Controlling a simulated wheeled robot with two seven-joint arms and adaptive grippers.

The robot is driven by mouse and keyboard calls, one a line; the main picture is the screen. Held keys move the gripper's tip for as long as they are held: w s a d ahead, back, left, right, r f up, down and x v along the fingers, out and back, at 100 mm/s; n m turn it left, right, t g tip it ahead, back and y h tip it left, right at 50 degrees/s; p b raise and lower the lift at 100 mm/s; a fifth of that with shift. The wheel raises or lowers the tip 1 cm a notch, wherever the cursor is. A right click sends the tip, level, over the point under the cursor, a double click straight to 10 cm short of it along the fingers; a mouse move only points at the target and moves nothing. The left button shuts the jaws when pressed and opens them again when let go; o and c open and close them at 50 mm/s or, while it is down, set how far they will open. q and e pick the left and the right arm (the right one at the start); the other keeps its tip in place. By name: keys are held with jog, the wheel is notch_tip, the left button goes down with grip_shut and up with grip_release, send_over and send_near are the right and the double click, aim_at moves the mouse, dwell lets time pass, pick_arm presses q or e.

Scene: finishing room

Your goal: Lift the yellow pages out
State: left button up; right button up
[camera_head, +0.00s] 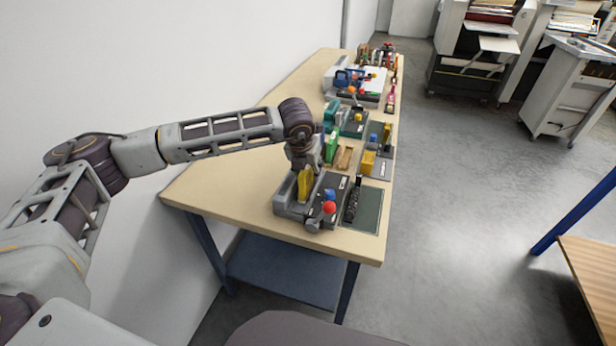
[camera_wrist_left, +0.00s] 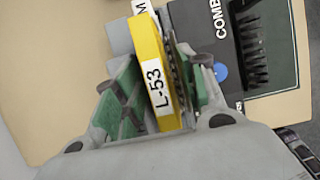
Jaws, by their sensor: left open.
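The yellow pages (camera_head: 305,188) stand on edge in the grey holder (camera_head: 287,207) at the near end of the bench. In the left wrist view the yellow pages (camera_wrist_left: 148,62) show a white label reading L-53. My left gripper (camera_head: 304,164) is directly above them, pointing down. In the wrist view its open fingers (camera_wrist_left: 154,74) lie on either side of the yellow block, with a visible gap on the left side. Whether the right finger touches the pages I cannot tell. The lower part of the pages is hidden in the holder. My right gripper is not in view.
Right of the holder is a dark machine marked COMB (camera_wrist_left: 213,32), with red and blue knobs (camera_head: 329,207) and a black comb (camera_head: 352,203). Green and yellow items crowd the bench (camera_head: 233,185) behind. The bench's left near part is clear. The wall stands close on the left.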

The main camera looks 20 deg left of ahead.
pick_arm(q)
jog(key=shift+f+b, duration=0.3)
jog(key=shift+b, duration=0.3)
dwell(1.1)
grip_shut()
dwell(0.3)
